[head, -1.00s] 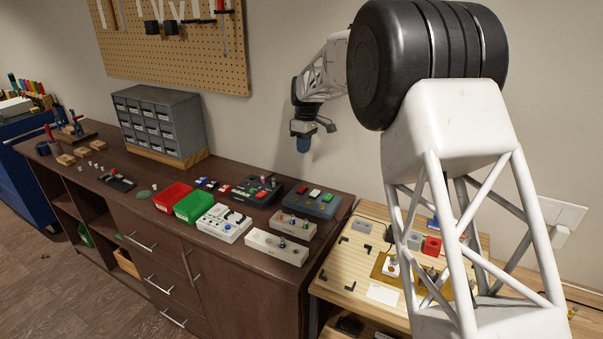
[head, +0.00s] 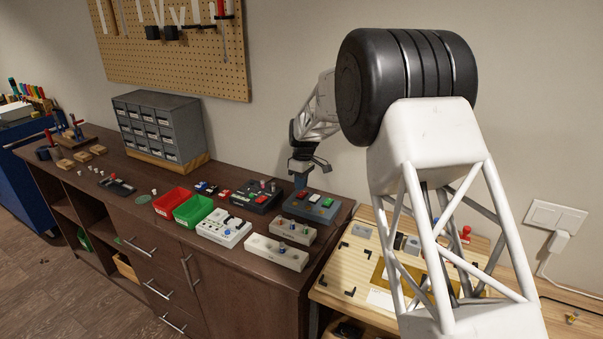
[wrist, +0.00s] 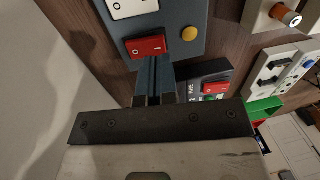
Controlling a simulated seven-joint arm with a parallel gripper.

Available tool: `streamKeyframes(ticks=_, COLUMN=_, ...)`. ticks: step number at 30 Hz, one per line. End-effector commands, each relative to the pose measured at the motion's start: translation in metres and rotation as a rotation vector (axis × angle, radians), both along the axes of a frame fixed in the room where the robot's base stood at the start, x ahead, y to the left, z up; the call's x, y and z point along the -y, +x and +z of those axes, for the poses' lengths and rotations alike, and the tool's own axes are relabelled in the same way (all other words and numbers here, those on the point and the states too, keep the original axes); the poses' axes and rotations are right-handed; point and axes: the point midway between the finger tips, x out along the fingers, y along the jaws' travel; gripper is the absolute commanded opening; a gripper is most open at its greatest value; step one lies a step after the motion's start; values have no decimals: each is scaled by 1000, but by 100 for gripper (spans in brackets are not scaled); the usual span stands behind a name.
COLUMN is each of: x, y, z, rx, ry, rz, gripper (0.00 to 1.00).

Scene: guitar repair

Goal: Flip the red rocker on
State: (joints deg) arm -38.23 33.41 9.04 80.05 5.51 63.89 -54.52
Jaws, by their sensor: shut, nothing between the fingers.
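A blue-grey switch box (head: 327,212) lies at the back right of the brown cabinet top. In the wrist view the box (wrist: 178,14) carries a red rocker (wrist: 147,46) marked O and I, a white rocker (wrist: 135,9) and a yellow button (wrist: 189,33). The red rocker also shows small in the head view (head: 315,197). My gripper (head: 301,183) is over the box, pointing down. In the wrist view its shut, empty fingers (wrist: 153,62) end at the red rocker's near edge. I cannot tell whether they touch it, or which side is pressed.
A black box with another red rocker (wrist: 215,88) lies beside it. A white control box (head: 223,226), pale boxes with knobs (head: 276,251), a red bin (head: 172,201) and a green bin (head: 194,210) stand nearby. A grey drawer unit (head: 163,125) stands behind.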

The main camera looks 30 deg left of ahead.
Motion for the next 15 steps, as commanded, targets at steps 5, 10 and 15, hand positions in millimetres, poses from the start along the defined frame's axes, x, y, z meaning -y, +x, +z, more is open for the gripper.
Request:
streamKeyframes(ticks=5, x=0, y=-2, z=-17, rx=-1, ry=0, rz=0, gripper=0)
streamKeyframes(ticks=10, x=0, y=-3, z=-22, rx=0, ry=0, rz=0, gripper=0)
streamKeyframes(ticks=15, x=0, y=-3, z=-23, rx=0, ry=0, rz=0, gripper=0)
